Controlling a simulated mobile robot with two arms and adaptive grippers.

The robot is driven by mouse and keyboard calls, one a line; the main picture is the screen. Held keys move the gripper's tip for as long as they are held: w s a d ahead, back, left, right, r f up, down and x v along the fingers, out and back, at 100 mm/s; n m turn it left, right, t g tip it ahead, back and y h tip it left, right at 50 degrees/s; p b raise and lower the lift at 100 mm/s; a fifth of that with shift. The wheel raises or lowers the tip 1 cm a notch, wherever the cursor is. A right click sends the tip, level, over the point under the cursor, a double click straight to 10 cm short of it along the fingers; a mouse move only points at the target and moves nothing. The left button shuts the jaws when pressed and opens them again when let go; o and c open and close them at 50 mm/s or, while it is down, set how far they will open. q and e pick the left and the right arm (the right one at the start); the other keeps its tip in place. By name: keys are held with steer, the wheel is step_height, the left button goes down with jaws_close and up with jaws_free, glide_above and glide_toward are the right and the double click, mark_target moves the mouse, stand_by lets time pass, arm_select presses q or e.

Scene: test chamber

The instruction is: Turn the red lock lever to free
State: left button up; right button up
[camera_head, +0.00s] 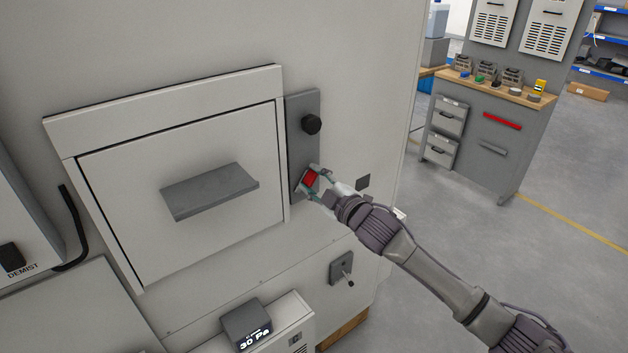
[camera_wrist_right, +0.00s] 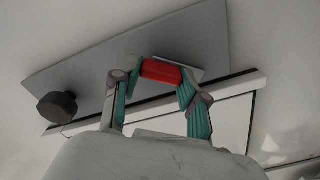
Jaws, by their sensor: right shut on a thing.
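The red lock lever (camera_head: 311,178) is on the lower part of a grey upright plate (camera_head: 297,108), to the right of the chamber door (camera_head: 120,215). My right gripper (camera_head: 311,182) is at the lever with its fingers on both sides of it. In the right wrist view the red lever (camera_wrist_right: 161,71) sits between the two green-padded fingertips of my right gripper (camera_wrist_right: 155,76), which are shut on it. The lever's pivot and any markings near it are hidden or too small to tell. My left gripper is not in view.
A black knob (camera_head: 312,124) sticks out of the plate above the lever. The door has a grey handle (camera_head: 210,191). A small lever switch (camera_head: 342,268) and a display reading 30 Pa (camera_head: 247,325) are below. A workbench (camera_head: 490,90) stands at the far right, beyond open floor.

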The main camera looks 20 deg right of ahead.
steer(key=n, duration=0.3)
steer(key=shift+f+n, duration=0.1)
steer(key=shift+n, duration=0.3)
steer(key=shift+f+n, duration=0.1)
steer(key=shift+n, duration=1.7)
steer(key=o, duration=1.1)
steer(key=shift+o, duration=0.2)
steer(key=v, duration=1.2)
